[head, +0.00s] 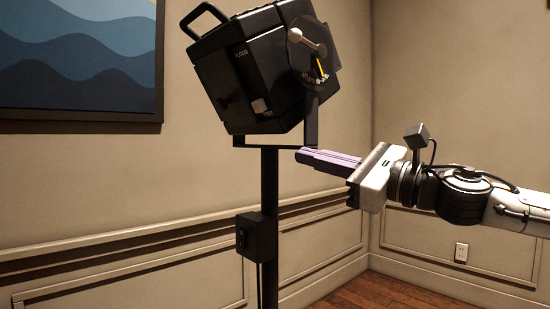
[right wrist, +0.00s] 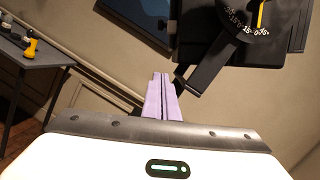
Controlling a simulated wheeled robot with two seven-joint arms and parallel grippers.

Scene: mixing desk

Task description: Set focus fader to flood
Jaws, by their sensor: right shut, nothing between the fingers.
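A black stage lamp (head: 262,75) sits tilted in a yoke on a black stand (head: 269,190) in the head view. Its side face bears white lettering near the top that seems to read FLOOD, and a small light grey fader knob (head: 259,106) near the bottom. My right gripper (head: 298,153) has purple fingers, shut and empty, pointing left just below and right of the lamp, apart from the knob. In the right wrist view the shut fingers (right wrist: 162,76) point toward the yoke arm (right wrist: 212,62), with the lamp (right wrist: 250,40) above. The left gripper is not in view.
A tilt knob (head: 306,40) with a yellow pointer and printed scale is on the lamp's right side. A black box (head: 256,236) hangs on the stand. A wall picture (head: 80,60) is behind at left. A table (right wrist: 28,55) with a yellow item shows in the wrist view.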

